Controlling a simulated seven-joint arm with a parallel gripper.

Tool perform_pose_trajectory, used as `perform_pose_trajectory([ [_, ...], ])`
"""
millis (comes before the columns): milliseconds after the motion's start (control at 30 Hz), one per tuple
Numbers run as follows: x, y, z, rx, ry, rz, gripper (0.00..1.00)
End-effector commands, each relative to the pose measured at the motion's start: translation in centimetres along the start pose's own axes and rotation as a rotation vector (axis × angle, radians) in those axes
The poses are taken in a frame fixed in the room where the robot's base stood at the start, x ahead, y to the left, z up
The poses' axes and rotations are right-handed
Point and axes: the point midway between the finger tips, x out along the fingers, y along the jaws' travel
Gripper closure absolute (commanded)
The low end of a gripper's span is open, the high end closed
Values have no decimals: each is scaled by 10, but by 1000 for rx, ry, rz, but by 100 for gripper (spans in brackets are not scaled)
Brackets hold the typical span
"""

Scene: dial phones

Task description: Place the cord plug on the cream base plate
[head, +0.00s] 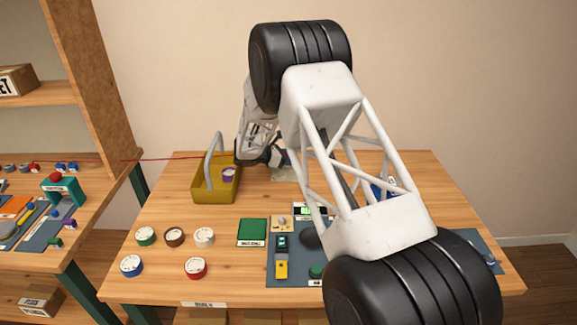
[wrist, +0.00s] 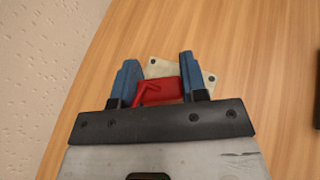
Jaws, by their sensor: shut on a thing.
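The red cord plug (wrist: 163,91) shows in the wrist view between the two blue fingers of my gripper (wrist: 158,66), which is shut on it. The cream base plate (wrist: 156,67) lies just beyond and partly under the plug, with dark holes at its corners. Whether the plug touches the plate cannot be told. In the head view, my gripper (head: 277,158) is at the back of the table, low over the cream plate (head: 284,174). The plug is hidden there. A thin red cord (head: 160,158) runs from the left toward my gripper.
A mustard basket (head: 207,196) with a grey handle stands left of my gripper, with a purple piece inside. Several round labelled pieces, a green square (head: 253,232) and a blue mat (head: 290,270) lie nearer the front. A shelf (head: 105,100) stands at left.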

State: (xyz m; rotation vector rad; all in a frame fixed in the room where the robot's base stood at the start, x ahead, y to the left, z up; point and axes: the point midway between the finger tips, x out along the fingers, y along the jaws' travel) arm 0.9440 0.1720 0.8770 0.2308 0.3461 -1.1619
Motion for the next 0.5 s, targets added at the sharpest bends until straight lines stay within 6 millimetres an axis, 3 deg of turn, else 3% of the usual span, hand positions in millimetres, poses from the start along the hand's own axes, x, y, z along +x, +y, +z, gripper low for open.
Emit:
perform_pose_trajectory([
  [500, 13, 0, -32, 0, 0, 0, 83],
])
